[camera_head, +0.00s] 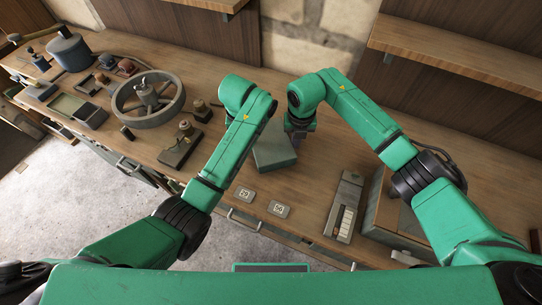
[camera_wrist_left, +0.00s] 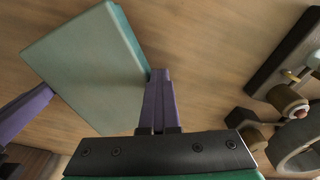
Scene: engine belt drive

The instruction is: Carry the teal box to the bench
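The teal box (camera_head: 274,152) is at the bench, between my two forearms in the head view. It is also large at upper left in the left wrist view (camera_wrist_left: 85,65), tilted in the picture. My left gripper (camera_wrist_left: 160,72) has its purple fingers together, with the tips at the box's near right edge. In the head view my left arm hides it. My right gripper (camera_head: 297,136) is at the box's right side. Its purple fingers show as one narrow shape beside the box's opposite edge in the left wrist view. I cannot tell whether the box rests on the bench (camera_head: 325,190) or is slightly raised.
A large wheel (camera_head: 148,98), a blue-grey pot (camera_head: 69,51) and several small parts stand on the left of the bench. Two marked tiles (camera_head: 245,193) lie near the front edge. A narrow tray (camera_head: 345,207) is right of them. A wooden shelf (camera_head: 465,50) hangs at upper right.

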